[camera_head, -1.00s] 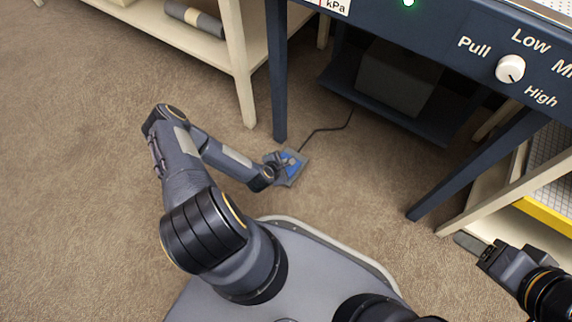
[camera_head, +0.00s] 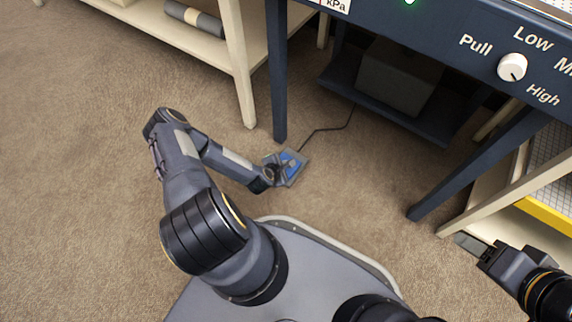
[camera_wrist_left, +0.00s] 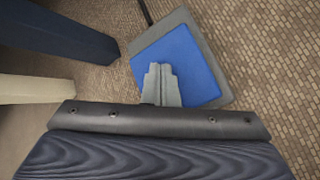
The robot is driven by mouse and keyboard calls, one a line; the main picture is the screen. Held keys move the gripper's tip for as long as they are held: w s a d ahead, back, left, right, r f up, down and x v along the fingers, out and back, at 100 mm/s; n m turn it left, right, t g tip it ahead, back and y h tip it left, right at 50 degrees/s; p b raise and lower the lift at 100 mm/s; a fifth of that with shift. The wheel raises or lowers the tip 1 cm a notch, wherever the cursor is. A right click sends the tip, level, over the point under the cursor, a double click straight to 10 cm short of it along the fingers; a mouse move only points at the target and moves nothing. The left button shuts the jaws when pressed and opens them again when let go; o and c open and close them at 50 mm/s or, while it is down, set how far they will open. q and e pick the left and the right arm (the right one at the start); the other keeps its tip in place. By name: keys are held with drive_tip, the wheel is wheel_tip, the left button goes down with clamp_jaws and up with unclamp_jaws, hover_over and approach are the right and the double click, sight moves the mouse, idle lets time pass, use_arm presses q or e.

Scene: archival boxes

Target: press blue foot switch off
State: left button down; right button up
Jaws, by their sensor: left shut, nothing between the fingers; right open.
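The blue foot switch (camera_head: 292,163) lies on the carpet beside the front leg of the dark blue table, with a blue pedal on a grey base. It also shows in the left wrist view (camera_wrist_left: 190,62). My left gripper (camera_wrist_left: 162,72) is shut and empty, with its fingertips over the pedal; I cannot tell whether they touch it. In the head view my left wrist hides part of the switch. My right gripper (camera_head: 474,244) is open and empty at the lower right, away from the switch.
A dark blue table (camera_head: 440,42) with a Pull/Low/High knob (camera_head: 512,67) and a lit green lamp (camera_head: 409,2) stands over the switch. Its leg (camera_head: 279,90) is close behind. A black cable (camera_head: 328,129) runs back from the switch. A cream shelf (camera_head: 236,60) stands left.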

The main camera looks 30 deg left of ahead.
use_arm(q)
drive_tip(key=shift+f, duration=0.25)
drive_tip(key=shift+r, duration=0.15)
drive_tip(key=shift+r+p, duration=0.7)
drive_tip(key=shift+r, duration=0.1)
wheel_tip(320, 180, up, 6)
drive_tip(key=p, duration=0.4)
drive_tip(key=shift+p, duration=0.3)
